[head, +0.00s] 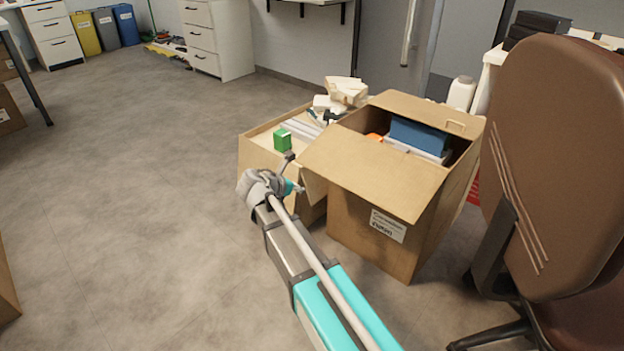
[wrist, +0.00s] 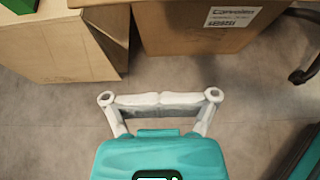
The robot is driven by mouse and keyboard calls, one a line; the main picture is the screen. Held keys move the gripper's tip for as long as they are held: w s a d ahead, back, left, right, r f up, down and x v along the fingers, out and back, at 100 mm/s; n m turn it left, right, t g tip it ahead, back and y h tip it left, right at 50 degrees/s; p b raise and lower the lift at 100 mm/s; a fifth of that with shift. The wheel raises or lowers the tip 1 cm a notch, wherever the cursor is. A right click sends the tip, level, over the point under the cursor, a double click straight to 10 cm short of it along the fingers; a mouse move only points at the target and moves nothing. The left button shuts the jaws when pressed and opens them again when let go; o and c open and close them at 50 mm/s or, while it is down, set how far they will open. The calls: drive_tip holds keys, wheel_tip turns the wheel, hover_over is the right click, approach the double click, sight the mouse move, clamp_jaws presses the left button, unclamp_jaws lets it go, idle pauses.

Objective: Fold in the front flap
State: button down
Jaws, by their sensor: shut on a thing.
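The large carton (head: 365,235) stands open on the floor, with a white label on its front wall. Its front flap (head: 375,172) is open and slants outward over the top of the front wall. My gripper (head: 299,188) is low in front of the carton's left front corner, near the flap's left end; I cannot tell whether it touches it. In the wrist view my gripper (wrist: 160,103) has its fingers closed together. What they are shut on is not clear. The labelled carton wall (wrist: 180,25) lies ahead of the fingers.
A second open carton (head: 258,155) adjoins on the left, with a green box (head: 283,140) on top. A blue item (head: 419,136) sits inside the large carton. A brown chair (head: 560,150) stands close on the right.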

drive_tip(key=shift+w+d+f, duration=0.1)
drive_tip(key=b+x, duration=0.5)
drive_tip(key=x, duration=0.5)
drive_tip(key=shift+s+a+r+p, duration=0.15)
drive_tip(key=shift+r+p, duration=0.85)
drive_tip(key=shift+r, duration=0.05)
drive_tip(key=shift+s+a+r+p, duration=0.15)
drive_tip(key=shift+r+p, duration=0.8)
drive_tip(key=shift+r, duration=0.1)
drive_tip(key=shift+d+r, duration=0.1)
